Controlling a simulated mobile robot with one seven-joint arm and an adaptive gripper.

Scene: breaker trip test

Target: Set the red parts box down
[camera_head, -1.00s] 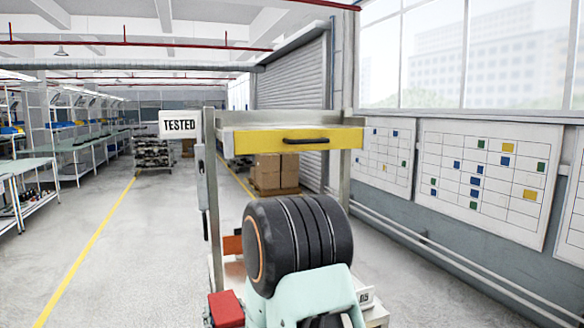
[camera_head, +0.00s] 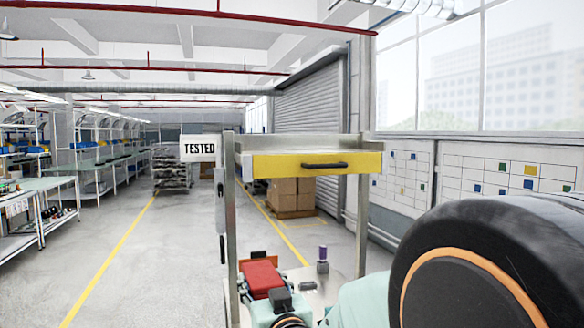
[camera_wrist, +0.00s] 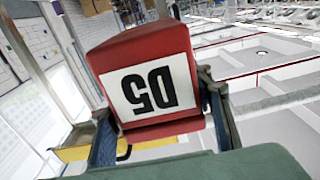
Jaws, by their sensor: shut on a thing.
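The red parts box (camera_head: 262,278) is in the lower middle of the head view, between the posts of a metal cart. In the wrist view the red box (camera_wrist: 150,42) fills the middle, with a white label reading D5 upside down. My gripper (camera_wrist: 156,112) is shut on it, one finger on each side. In the head view my gripper (camera_head: 280,305) is in front of the box and partly hides it. The box's underside is hidden, so I cannot tell whether it touches the cart's lower deck (camera_head: 303,285).
Cardboard boxes (camera_head: 291,195) stand beyond. My arm hides the lower right.

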